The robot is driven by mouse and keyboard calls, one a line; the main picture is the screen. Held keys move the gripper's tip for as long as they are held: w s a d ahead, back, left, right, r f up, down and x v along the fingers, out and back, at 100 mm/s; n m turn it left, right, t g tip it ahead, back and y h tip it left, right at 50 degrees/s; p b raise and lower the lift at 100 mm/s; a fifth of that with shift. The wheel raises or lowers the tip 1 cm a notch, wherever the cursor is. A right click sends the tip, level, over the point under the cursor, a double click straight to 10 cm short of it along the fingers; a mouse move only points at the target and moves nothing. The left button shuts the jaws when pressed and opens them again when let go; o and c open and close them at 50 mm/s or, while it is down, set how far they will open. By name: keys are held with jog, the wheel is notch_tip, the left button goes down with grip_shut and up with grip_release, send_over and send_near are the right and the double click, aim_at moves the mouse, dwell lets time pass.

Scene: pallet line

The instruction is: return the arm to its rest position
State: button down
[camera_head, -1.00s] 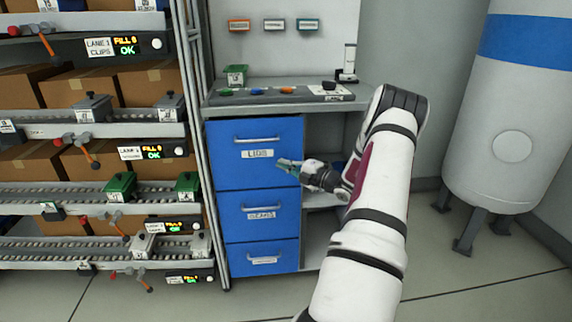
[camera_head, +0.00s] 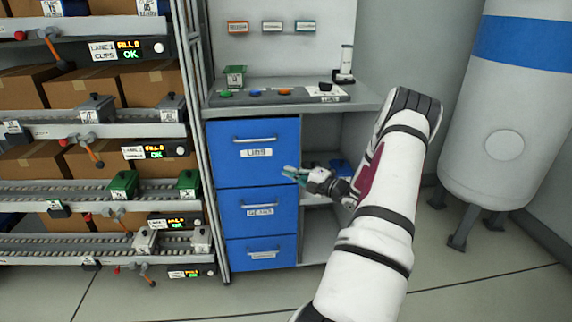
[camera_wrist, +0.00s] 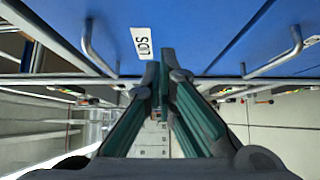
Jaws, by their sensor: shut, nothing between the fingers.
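My gripper (camera_head: 292,173) is at the end of my white arm, in front of the right side of the blue drawer cabinet (camera_head: 229,167). It also shows in the wrist view (camera_wrist: 164,66), where its green fingers are together with nothing between them. The cabinet's top drawer, labelled LIDS, is shut, as are the two drawers below it. In the wrist view the blue drawer fronts and metal handles (camera_wrist: 97,50) lie beyond the fingertips. I cannot tell the exact gap between fingertips and drawer.
A roller rack (camera_head: 60,190) with boxes and bins is at left. A white and blue tank (camera_head: 512,105) stands at right. Floor in front is clear.

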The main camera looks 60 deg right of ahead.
jog(key=s+p, duration=0.1)
jog(key=s, duration=0.6)
jog(key=shift+a, duration=0.3)
